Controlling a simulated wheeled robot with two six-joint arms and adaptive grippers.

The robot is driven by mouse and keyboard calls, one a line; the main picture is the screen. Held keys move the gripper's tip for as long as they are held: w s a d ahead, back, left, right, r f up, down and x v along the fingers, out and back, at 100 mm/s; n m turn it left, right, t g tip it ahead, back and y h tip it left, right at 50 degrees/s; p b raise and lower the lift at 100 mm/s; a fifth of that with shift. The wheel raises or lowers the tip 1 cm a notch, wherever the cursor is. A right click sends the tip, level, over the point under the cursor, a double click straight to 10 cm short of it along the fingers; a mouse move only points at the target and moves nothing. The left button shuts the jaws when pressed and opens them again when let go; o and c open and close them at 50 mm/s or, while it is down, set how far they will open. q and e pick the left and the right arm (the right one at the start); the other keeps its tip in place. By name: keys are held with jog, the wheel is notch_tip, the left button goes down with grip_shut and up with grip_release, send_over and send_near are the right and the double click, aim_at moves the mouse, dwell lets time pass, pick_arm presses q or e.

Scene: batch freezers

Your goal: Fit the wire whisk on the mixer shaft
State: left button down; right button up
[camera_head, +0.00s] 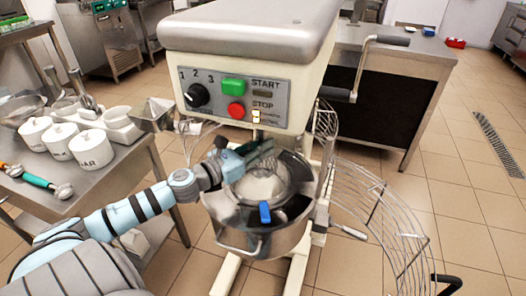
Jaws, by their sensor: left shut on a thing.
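The mixer (250,45) stands in the middle, with its control panel facing me. Its shaft (258,135) comes down below the panel and is mostly hidden. My left gripper (254,153) is just under the mixer head, above the steel bowl (255,238). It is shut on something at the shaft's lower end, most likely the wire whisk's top. The whisk's wires are hard to make out against the shiny bowl, and I cannot tell whether its top touches the shaft. My right gripper is out of view.
A wire guard (405,225) swings out to the right of the bowl. A blue piece (265,212) sits at the bowl's front. Another table (395,60) stands behind right.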

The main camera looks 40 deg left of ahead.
pick_arm(q)
jog(key=shift+w+r, duration=0.2)
jog(key=shift+w, duration=0.15)
jog(key=shift+w+r+p, duration=0.15)
jog(key=shift+r+p, duration=0.2)
jog(key=shift+p, duration=0.15)
jog(key=shift+f, duration=0.15)
jog(key=shift+s+a, duration=0.1)
jog(key=shift+s, duration=0.3)
jog(key=shift+w+f+b, duration=0.1)
jog(key=shift+b, duration=0.45)
jog(key=shift+p, duration=0.3)
jog(key=shift+r, duration=0.2)
jog(key=shift+r+p, duration=0.6)
jog(key=shift+p, duration=0.15)
jog(key=shift+r, duration=0.1)
